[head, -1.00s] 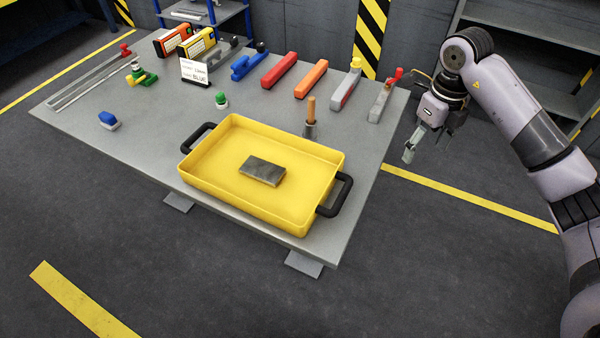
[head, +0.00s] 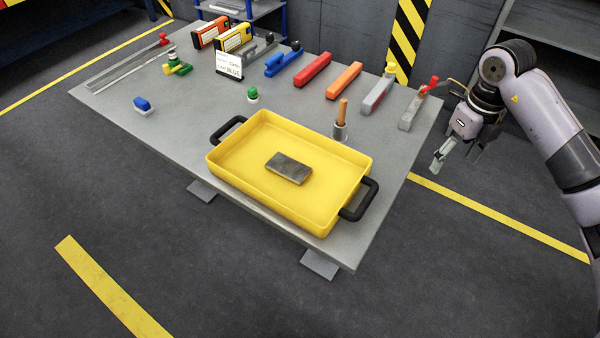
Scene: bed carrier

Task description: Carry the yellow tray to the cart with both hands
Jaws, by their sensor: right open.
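The yellow tray (head: 225,165) rests on the near part of the grey table in the head view. It has a black handle at its left end (head: 227,130) and another at its right end (head: 362,200). A dark grey block (head: 289,168) lies inside it. My right gripper (head: 447,160) hangs beyond the table's right edge, to the right of the tray and apart from it. It is open and empty. My left gripper is not in view. The cart is not clearly seen.
The grey table (head: 300,105) carries several coloured bars along its far side. A small pot with a wooden handle (head: 341,118) stands just behind the tray. A sign (head: 229,65), a blue piece (head: 142,104) and a green-topped piece (head: 252,94) stand further left.

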